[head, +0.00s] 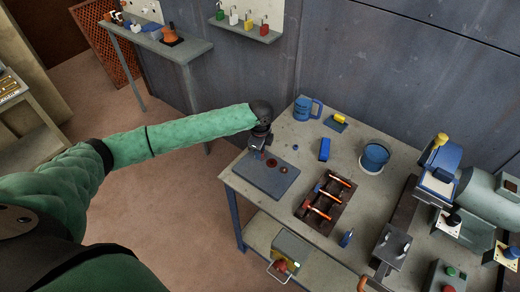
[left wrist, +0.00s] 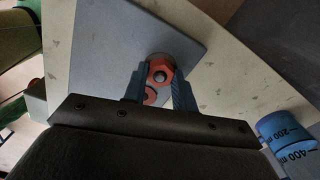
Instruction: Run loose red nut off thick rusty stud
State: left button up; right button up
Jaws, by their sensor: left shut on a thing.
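A grey-blue plate (head: 265,182) lies on the near left corner of the workbench; it also shows in the left wrist view (left wrist: 98,45). My left gripper (head: 257,153) is down at the plate's far left part. In the left wrist view my left gripper (left wrist: 160,82) has its blue-grey fingers on either side of the red nut (left wrist: 162,66), shut on it. The round stud end (left wrist: 160,76) shows in the nut's hole. A second reddish round part (left wrist: 150,95) lies close by, partly hidden. My right gripper is not in view.
A dark tray (head: 325,213) with orange-handled tools lies right of the plate. A dark red disc (head: 272,163) lies on the plate near my gripper.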

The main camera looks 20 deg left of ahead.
pick_arm(q)
jog(key=shift+r+n+p, duration=0.1)
jog(key=shift+n+p, duration=0.2)
jog(key=shift+p, duration=0.15)
jog(key=shift+n+p, duration=0.65)
jog(key=shift+n, duration=0.05)
jog(key=shift+n+p, duration=0.45)
jog(key=shift+n, duration=0.65)
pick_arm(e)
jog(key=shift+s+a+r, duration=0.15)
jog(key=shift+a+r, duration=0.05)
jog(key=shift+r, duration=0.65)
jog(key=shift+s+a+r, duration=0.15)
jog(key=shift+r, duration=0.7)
